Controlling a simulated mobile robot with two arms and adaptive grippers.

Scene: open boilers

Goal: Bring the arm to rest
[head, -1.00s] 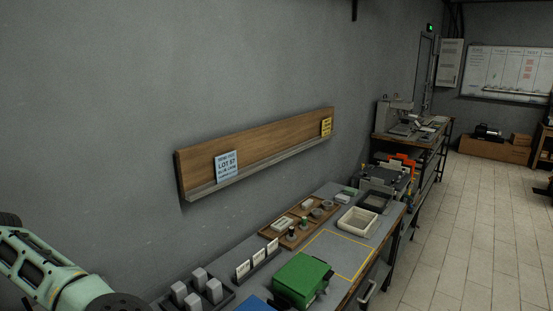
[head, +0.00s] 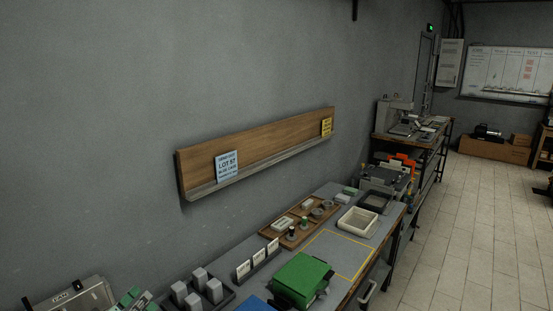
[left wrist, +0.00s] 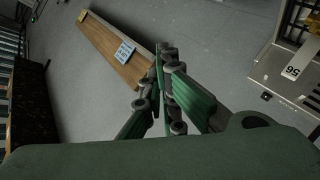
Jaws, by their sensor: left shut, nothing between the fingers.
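My left gripper (left wrist: 163,58) shows in the left wrist view, with its green fingers and dark joints drawn together. It is shut with nothing between the fingers. It is in the air, and beyond it are the grey wall and the wooden wall shelf (left wrist: 108,48). My right gripper is in neither view.
A workbench along the wall holds a green box (head: 300,281), a cream tray (head: 358,222), a brown tray (head: 325,213) and grey blocks (head: 196,291). A metal case (head: 72,299) is at the lower left. The shelf (head: 255,143) carries blue and yellow signs. Tiled floor (head: 460,235) is clear at right.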

